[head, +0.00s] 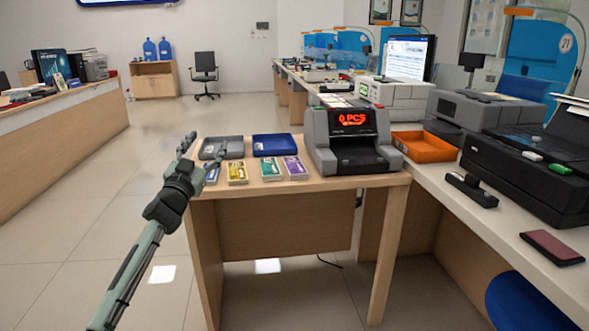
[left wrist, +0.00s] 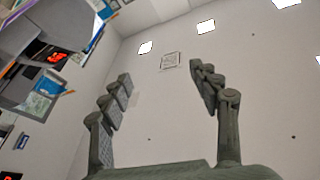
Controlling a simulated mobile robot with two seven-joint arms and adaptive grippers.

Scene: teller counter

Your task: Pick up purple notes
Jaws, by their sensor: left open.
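The purple notes (head: 295,168) lie as a small banded stack on the wooden desk (head: 300,186), at the right end of a row of note stacks and just left of the counting machine. My left gripper (head: 187,144) is at the left edge of the desk, left of the row and well apart from the purple notes. It points upward, is open and holds nothing. In the left wrist view its two fingers (left wrist: 161,76) stand wide apart against the ceiling, and no notes show there. My right gripper is in neither view.
Green notes (head: 271,169), yellow notes (head: 237,172) and partly hidden blue notes (head: 211,174) lie left of the purple stack. Behind them stand a grey tray (head: 222,147) and a blue tray (head: 274,144). The counting machine (head: 352,140) and an orange tray (head: 424,146) are to the right.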

